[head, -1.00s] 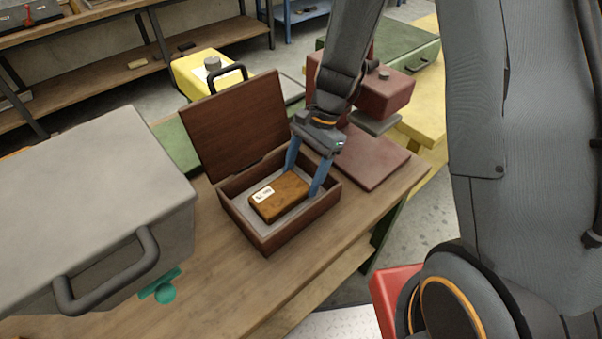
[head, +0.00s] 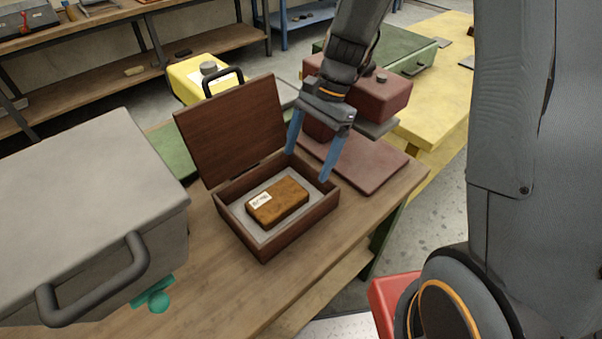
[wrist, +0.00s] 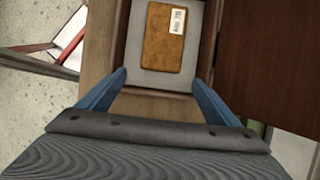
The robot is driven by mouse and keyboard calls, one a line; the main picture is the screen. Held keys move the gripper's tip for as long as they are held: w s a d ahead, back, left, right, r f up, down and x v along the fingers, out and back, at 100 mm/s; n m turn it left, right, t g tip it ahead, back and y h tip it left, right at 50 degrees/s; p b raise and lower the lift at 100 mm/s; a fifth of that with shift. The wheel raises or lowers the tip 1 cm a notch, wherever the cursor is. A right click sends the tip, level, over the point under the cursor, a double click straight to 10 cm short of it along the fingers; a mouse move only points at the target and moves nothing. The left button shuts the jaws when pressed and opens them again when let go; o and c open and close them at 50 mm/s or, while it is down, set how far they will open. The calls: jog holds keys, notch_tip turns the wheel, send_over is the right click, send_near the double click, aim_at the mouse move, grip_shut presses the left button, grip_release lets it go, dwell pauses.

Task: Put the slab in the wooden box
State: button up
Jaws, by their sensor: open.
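The slab (head: 279,202) is a brown block with a white label. It lies flat on the grey lining inside the wooden box (head: 272,247), whose lid (head: 232,128) stands open at the back left. My gripper (head: 309,163) is open and empty, with its blue fingers above the box's back right side, apart from the slab. In the wrist view the slab (wrist: 163,38) lies in the box beyond the open fingers (wrist: 161,95), with nothing between them but the box's wall.
A large grey case (head: 85,190) with a dark handle stands on the workbench at left, beside a small teal item (head: 157,298). A flat maroon board (head: 360,166) lies behind the box at right. A yellow case (head: 196,78) stands behind the lid.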

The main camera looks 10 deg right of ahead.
jog(key=v, duration=0.4)
jog(key=shift+d+r+b, duration=0.1)
jog(key=shift+r+b, duration=0.15)
jog(key=shift+b, duration=0.1)
jog(key=shift+s+d+r, duration=0.15)
jog(key=shift+d, duration=0.1)
jog(key=s+d+n+t+h, duration=0.3)
jog(key=s+d+n, duration=0.5)
jog(key=n, duration=0.3)
jog(key=shift+s+f+t+h, duration=0.3)
jog(key=shift+s+f+h, duration=0.15)
jog(key=shift+s, duration=0.45)
jog(key=shift+d, duration=0.15)
